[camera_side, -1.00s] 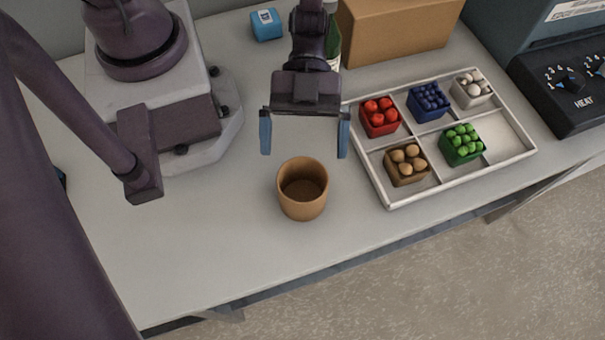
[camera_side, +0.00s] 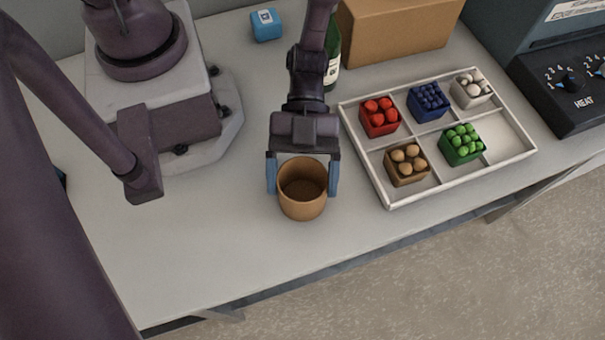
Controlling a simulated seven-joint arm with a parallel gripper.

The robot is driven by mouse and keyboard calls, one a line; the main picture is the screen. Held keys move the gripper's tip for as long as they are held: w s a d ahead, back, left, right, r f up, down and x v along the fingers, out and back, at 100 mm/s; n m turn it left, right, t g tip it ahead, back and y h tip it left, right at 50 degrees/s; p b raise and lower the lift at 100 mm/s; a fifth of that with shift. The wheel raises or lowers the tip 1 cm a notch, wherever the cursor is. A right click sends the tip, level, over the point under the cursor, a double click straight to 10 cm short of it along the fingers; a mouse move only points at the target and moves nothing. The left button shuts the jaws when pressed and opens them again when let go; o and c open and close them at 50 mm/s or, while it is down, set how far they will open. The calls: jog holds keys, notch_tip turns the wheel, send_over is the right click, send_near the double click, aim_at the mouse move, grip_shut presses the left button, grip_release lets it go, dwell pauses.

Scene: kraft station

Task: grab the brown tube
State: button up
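The brown tube (camera_side: 303,207) stands upright on the grey table, its open top showing a dark inside. My gripper (camera_side: 303,184) is over it from the back, with one blue finger on its left side and one on its right. Both fingers appear to touch the outer wall near the rim, with no clear gap on either side. The tube rests on the table.
A white divided tray (camera_side: 385,188) to the right holds small boxes of coloured balls. A cardboard box (camera_side: 400,28), a green bottle (camera_side: 333,60) and a blue cube (camera_side: 266,25) stand at the back. The table is clear left of and in front of the tube.

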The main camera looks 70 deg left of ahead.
aim_at(303, 199)
jog(key=shift+r, duration=0.15)
notch_tip(303, 199, up, 10)
dwell(0.8)
dwell(0.4)
